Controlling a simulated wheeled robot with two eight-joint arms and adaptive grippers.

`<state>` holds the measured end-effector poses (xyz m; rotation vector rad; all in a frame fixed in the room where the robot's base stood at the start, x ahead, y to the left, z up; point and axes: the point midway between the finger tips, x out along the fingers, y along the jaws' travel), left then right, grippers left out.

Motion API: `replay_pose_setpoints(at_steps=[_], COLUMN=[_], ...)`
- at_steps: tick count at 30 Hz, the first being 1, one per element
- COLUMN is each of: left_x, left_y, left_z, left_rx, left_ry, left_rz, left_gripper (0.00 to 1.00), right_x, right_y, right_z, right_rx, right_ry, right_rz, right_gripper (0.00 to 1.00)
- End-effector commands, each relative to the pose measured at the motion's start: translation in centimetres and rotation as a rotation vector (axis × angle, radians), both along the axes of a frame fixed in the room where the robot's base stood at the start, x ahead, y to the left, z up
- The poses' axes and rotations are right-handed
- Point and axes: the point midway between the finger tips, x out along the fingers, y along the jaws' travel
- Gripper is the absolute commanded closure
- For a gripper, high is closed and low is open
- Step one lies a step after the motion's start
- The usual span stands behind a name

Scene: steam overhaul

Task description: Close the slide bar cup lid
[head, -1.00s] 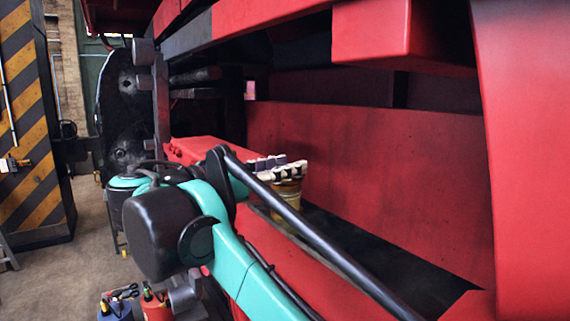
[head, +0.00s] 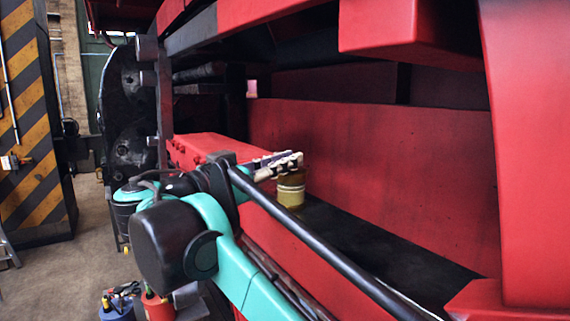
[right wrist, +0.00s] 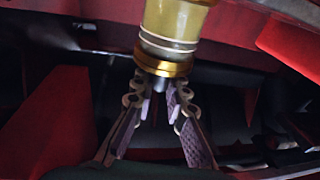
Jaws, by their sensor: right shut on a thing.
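The slide bar cup is a yellow, translucent cylinder (head: 291,190) with a pale band, standing upright on the dark slide bar ledge. In the right wrist view, the cup (right wrist: 172,24) has a gold ring-shaped lid (right wrist: 163,66) at the end facing my gripper, with a small grey knob (right wrist: 158,85). My right gripper (head: 292,162) is at the cup's top in the head view. In the right wrist view, its jointed fingers (right wrist: 160,106) close on the lid's knob from both sides. Whether the lid is fully seated is unclear. My left gripper is out of view.
A red panel (head: 370,150) rises behind the cup and red beams (head: 410,32) hang above it. A dark ledge (head: 380,240) runs to the right of the cup. A blue container (head: 117,309) and a red one (head: 156,306) with tools stand at lower left.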

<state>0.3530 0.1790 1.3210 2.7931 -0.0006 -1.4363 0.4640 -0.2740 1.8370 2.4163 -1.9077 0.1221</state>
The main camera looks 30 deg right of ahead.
Motion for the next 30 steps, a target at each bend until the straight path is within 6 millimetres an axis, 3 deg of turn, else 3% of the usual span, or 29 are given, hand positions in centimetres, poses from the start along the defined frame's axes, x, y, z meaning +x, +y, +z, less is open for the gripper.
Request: replay_pose_setpoints(at_steps=[2, 3, 6, 17, 30], left_x=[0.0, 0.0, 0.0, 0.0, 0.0], left_y=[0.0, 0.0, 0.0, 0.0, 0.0], left_z=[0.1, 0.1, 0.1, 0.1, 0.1], left_rx=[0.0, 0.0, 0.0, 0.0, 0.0], left_ry=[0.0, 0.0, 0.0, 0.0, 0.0], left_rz=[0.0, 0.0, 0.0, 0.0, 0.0], left_gripper=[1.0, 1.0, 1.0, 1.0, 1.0], right_x=[0.0, 0.0, 0.0, -0.1, -2.0], right_y=[0.0, 0.0, 0.0, 0.5, 8.9], right_z=[0.0, 0.0, 0.0, 0.0, -0.9], right_rx=[0.001, 0.002, 0.002, 0.002, 0.003], right_ry=[0.0, 0.0, 0.0, 0.0, 0.001], right_rz=[-0.001, -0.001, -0.001, 0.0, 0.003], right_gripper=[1.0, 0.84, 0.64, 0.64, 0.64])
